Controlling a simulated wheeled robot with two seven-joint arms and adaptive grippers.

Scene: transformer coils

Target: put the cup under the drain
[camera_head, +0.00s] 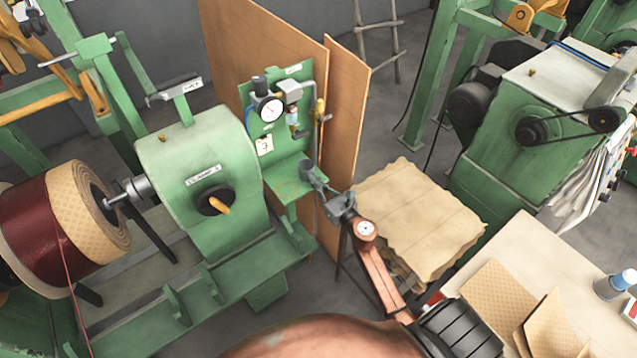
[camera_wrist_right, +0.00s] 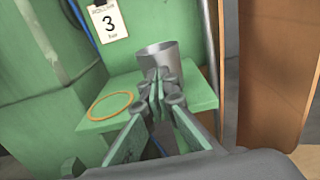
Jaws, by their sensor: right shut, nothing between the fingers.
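The grey metal cup (camera_head: 307,172) stands upright on a small green shelf (camera_head: 283,208), near its right side. It also shows in the right wrist view (camera_wrist_right: 160,55), just beyond my fingertips, which partly hide it. A thin orange ring (camera_head: 287,188) is marked on the shelf left of the cup; it shows clearly in the wrist view (camera_wrist_right: 110,105). A small filter unit, whose lower end seems to be the drain (camera_head: 293,119), hangs on the green panel above the shelf. My right gripper (camera_head: 324,189) is shut and empty beside the cup; I cannot tell whether it touches it. My left gripper is not in view.
A pressure gauge (camera_head: 268,108) and a pipe (camera_head: 314,128) are on the panel above the shelf. A brown board (camera_head: 343,100) stands right of it. A green winding machine (camera_head: 200,165) is at the left. A paper stack (camera_head: 415,210) lies right of my arm.

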